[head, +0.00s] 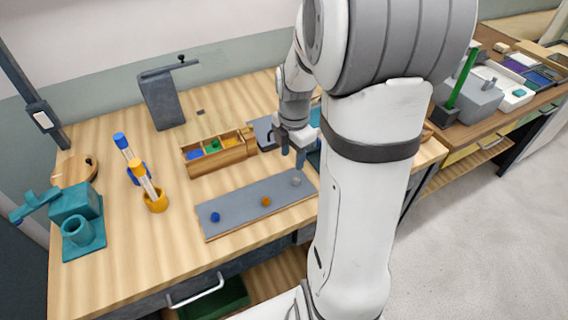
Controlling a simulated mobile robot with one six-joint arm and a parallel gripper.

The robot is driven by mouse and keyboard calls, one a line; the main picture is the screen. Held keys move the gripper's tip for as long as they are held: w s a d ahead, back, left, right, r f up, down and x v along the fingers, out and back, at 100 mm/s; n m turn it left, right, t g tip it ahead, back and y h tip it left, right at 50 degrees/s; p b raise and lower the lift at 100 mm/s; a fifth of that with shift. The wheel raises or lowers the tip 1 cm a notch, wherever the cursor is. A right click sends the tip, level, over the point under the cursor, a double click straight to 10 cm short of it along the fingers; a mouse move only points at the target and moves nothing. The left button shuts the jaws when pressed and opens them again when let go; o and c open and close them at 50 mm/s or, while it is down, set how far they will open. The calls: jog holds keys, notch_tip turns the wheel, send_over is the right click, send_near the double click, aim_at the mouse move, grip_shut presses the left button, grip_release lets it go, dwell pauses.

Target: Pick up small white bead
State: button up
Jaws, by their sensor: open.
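The small white bead (296,181) rests on the right end of a long grey tray (240,212) near the table's front edge. A blue bead (215,217) and an orange bead (266,202) lie on the same tray, to its left. My gripper (293,153) points down, open and empty, a little above and behind the white bead in the picture. The bead is apart from the fingers. My arm passes close to the tray's right end.
A wooden box (222,161) with coloured compartments stands behind the tray. A grey stand (163,98) is at the back.

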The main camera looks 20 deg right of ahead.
aim_at(296, 179)
jog(key=shift+w+d+f+n, duration=0.1)
jog(key=shift+d+f+n, duration=0.15)
jog(key=shift+f, duration=0.2)
jog(key=shift+w+d+f+n, duration=0.1)
jog(key=shift+f+n, duration=0.15)
jog(key=shift+f, duration=0.15)
jog(key=f, duration=0.7)
jog(key=shift+s+d+f+p, duration=0.15)
jog(key=shift+s+d+p, duration=0.1)
jog(key=shift+s+p, duration=0.05)
jog(key=shift+c, duration=0.4)
grip_shut()
